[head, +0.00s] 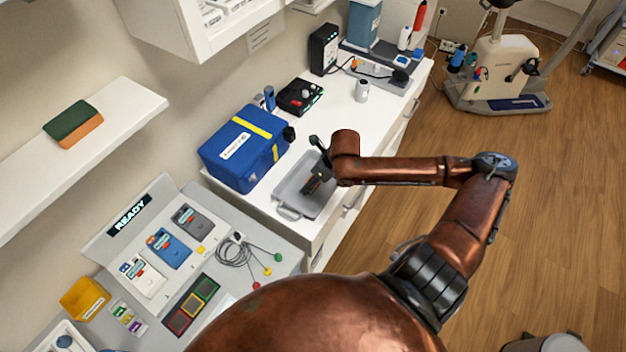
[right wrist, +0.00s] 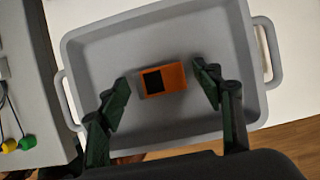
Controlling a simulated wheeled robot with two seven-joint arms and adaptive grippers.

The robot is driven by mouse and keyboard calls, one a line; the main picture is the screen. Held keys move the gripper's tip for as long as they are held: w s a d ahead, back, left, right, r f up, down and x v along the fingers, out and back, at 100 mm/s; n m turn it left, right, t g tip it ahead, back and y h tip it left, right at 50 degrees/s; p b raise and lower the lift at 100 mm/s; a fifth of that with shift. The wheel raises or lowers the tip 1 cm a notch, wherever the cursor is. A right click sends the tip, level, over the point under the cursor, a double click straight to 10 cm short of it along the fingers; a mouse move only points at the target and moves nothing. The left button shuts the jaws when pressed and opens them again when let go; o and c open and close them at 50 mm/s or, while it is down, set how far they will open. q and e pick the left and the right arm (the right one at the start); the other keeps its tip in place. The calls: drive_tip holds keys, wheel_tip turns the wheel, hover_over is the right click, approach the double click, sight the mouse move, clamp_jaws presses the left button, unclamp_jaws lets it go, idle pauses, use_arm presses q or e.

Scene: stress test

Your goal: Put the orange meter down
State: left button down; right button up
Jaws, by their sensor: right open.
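The orange meter (right wrist: 164,79) has a black face panel. In the right wrist view it lies in the grey tray (right wrist: 95,45), around the middle of its floor. My right gripper (right wrist: 164,86) is open, with one dark green finger on each side of the meter and a visible gap at both sides. In the head view my right gripper (head: 316,172) reaches down over the grey tray (head: 289,213) on the white counter, and it hides most of the meter there. My left gripper is not in either view.
A blue bag (head: 240,150) with yellow stripes stands just left of the tray. A sloped READY panel (head: 143,225) holds several devices, with a cable coil (head: 235,252) beside it. A black box (head: 299,97) and a white bottle (head: 362,90) stand farther back.

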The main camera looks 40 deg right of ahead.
drive_tip(key=p+v, duration=0.4)
drive_tip(key=v, duration=0.8)
drive_tip(key=shift+f, duration=0.15)
idle(1.0)
